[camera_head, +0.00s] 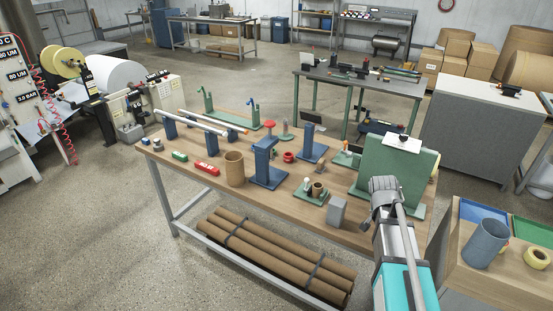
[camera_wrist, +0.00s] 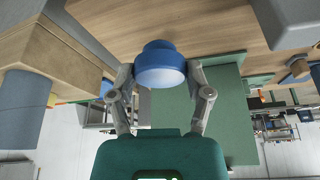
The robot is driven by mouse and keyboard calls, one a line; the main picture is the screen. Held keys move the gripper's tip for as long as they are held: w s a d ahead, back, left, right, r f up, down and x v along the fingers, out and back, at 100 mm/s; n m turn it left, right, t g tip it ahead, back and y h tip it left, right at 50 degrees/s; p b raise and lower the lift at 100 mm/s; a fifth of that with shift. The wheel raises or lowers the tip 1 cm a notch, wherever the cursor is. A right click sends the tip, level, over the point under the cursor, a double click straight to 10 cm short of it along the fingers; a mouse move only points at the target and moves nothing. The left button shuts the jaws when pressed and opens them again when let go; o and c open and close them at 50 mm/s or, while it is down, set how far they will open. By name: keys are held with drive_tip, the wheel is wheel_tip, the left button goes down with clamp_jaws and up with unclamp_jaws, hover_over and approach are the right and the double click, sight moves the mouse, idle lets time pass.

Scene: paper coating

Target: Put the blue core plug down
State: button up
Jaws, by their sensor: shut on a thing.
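The blue core plug (camera_wrist: 160,66) is a short round piece with a narrower top step. It sits between the two grey fingers of my gripper (camera_wrist: 160,76) in the wrist view, and they are shut on it. In the head view my gripper (camera_head: 384,190) is in front of the upright green panel (camera_head: 378,160) at the right end of the wooden workbench (camera_head: 225,205). The plug is hidden there by my arm. In the wrist view the wooden top (camera_wrist: 215,25) lies beyond the plug; I cannot tell the gap between them.
A grey block (camera_head: 337,212), a blue stand (camera_head: 266,165), a cardboard tube (camera_head: 235,168) and a red block (camera_head: 206,168) stand on the workbench. A side table at right carries a grey-blue cylinder (camera_head: 486,243), a yellow tape roll (camera_head: 536,258) and blue and green trays.

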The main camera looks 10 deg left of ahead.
drive_tip(key=a+f+n+t+y+b, duration=0.1)
drive_tip(key=a+n+y, duration=0.1)
drive_tip(key=a+n, duration=0.3)
drive_tip(key=a, duration=0.3)
drive_tip(key=shift+s+f+n, duration=0.15)
drive_tip(key=shift+f+n, duration=0.05)
drive_tip(key=shift+n, duration=0.2)
drive_tip(key=shift+d, duration=0.1)
drive_tip(key=b, duration=0.9)
hover_over(370, 230)
drive_tip(key=f, duration=0.9)
drive_tip(key=shift+s+a, duration=0.25)
drive_tip(key=shift+f, duration=0.15)
drive_tip(key=shift+w+d+f+b, duration=0.25)
drive_tip(key=shift+w+f+b, duration=0.25)
drive_tip(key=shift+b, duration=0.3)
drive_tip(key=shift+s+f+b, duration=0.15)
drive_tip(key=shift+f+b, duration=1.2)
drive_tip(key=shift+f, duration=0.05)
drive_tip(key=shift+f, duration=0.15)
